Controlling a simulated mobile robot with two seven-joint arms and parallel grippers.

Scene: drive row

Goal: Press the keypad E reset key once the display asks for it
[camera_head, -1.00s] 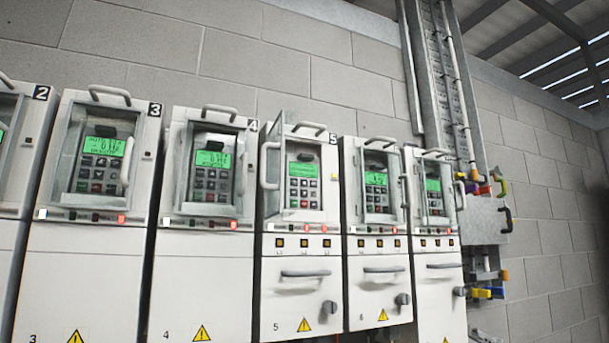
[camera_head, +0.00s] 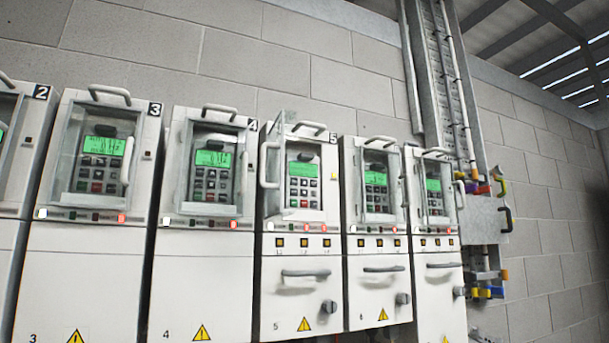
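A row of white drive cabinets stands against the wall, each with a grey keypad and a green display. No letter E is readable on any of them. The keypad of cabinet 5 (camera_head: 304,190) sits behind a glazed door (camera_head: 271,165) that seems swung out to the left. Its green display (camera_head: 303,168) has text too small to read. Its keys include small red and green ones. White and red lamps (camera_head: 308,228) glow below it. The keypads of cabinet 4 (camera_head: 211,182) and cabinet 3 (camera_head: 97,172) are behind glazed doors. Neither gripper is in view.
Cabinet 6 (camera_head: 381,285) and another stand to the right, then a grey box (camera_head: 484,220) with coloured handles and a vertical cable tray (camera_head: 443,80). Door handles stick out from the cabinet fronts. A block wall (camera_head: 290,60) is behind.

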